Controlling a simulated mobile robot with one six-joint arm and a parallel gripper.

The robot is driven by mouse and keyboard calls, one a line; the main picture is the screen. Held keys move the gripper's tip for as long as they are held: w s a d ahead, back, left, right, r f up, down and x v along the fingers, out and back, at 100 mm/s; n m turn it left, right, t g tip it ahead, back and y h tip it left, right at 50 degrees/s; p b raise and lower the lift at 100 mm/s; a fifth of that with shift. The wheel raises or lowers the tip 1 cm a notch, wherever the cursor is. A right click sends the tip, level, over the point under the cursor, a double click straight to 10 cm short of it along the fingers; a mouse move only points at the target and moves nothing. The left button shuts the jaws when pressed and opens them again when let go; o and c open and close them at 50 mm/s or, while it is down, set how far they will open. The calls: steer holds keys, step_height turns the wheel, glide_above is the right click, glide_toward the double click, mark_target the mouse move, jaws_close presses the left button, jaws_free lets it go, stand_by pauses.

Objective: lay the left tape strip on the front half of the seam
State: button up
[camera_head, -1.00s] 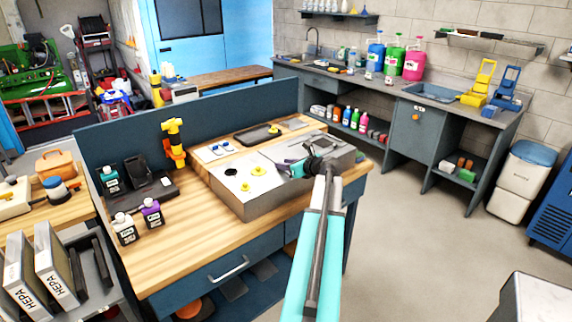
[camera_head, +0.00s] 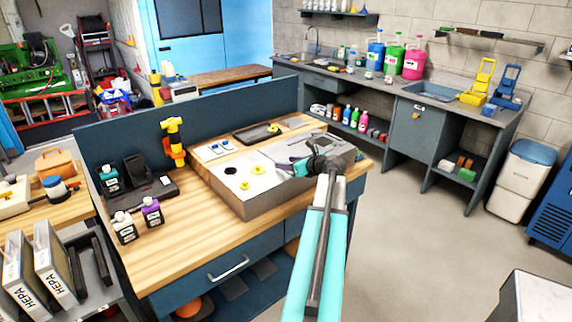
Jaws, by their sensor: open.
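A grey metal duct box (camera_head: 268,204) lies on the wooden-topped workbench. Its top carries a dark round hole and two yellow plugs or caps. The seam is too small to make out and may be partly behind my gripper. Two small white pieces with blue marks, which look like the tape strips, lie behind the duct; the left one (camera_head: 214,149) is beside the right one (camera_head: 228,145). My gripper (camera_head: 286,167) is over the right part of the duct top, pointing left, open, with nothing visible in it. Whether it touches the duct cannot be told.
A dark tray (camera_head: 258,134) lies behind the duct. A blue panel (camera_head: 215,115) closes the back.

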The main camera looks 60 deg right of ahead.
steer(key=b+v, duration=0.1)
steer(key=v, duration=0.9)
steer(key=shift+s+b, duration=0.25)
steer(key=shift+b, duration=0.05)
steer(key=shift+r, duration=0.15)
